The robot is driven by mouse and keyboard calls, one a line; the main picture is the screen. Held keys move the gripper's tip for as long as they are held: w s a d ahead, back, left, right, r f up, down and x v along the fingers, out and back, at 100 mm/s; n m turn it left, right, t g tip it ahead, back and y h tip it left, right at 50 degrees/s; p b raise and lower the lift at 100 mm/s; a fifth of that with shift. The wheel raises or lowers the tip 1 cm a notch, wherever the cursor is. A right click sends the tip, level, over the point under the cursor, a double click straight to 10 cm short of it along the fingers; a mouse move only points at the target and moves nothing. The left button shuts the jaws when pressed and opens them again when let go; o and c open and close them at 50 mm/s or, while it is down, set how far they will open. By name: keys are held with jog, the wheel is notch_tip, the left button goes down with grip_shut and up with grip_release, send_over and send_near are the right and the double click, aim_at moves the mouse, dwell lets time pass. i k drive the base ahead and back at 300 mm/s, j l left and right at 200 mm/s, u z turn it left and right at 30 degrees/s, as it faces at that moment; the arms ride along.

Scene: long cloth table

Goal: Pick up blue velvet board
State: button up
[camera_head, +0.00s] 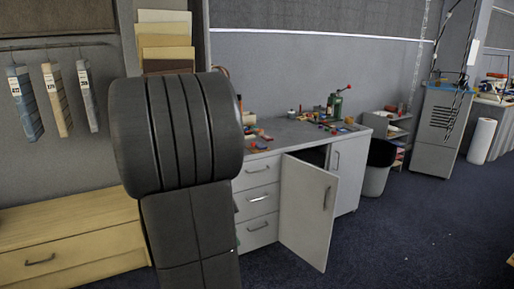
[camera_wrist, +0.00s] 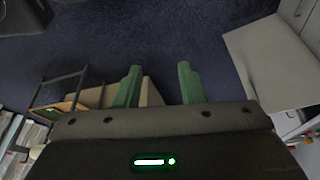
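The blue board (camera_head: 25,102) hangs from a rail at the far left of the head view, with a white label near its top. A beige board (camera_head: 57,99) and a grey board (camera_head: 87,95) hang beside it to the right. My gripper (camera_wrist: 158,86) shows in the wrist view with its two green fingers apart and nothing held between them. Dark carpet lies beyond the fingertips. The gripper does not show clearly in the head view, and the blue board cannot be made out in the wrist view.
A wooden drawer cabinet (camera_head: 70,240) stands below the hanging boards. A grey cabinet (camera_head: 258,200) has an open door (camera_head: 308,212) jutting into the room. Tools clutter its top. A bin (camera_head: 377,172) stands to its right. The carpet (camera_head: 430,230) at the right is clear.

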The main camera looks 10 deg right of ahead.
aim_at(259, 146)
jog(key=i+l+u, duration=0.3)
jog(key=i+l, duration=0.8)
jog(key=i, duration=0.3)
jog(key=i+l+u, duration=0.3)
jog(key=i+l, duration=0.95)
jog(key=l, duration=0.2)
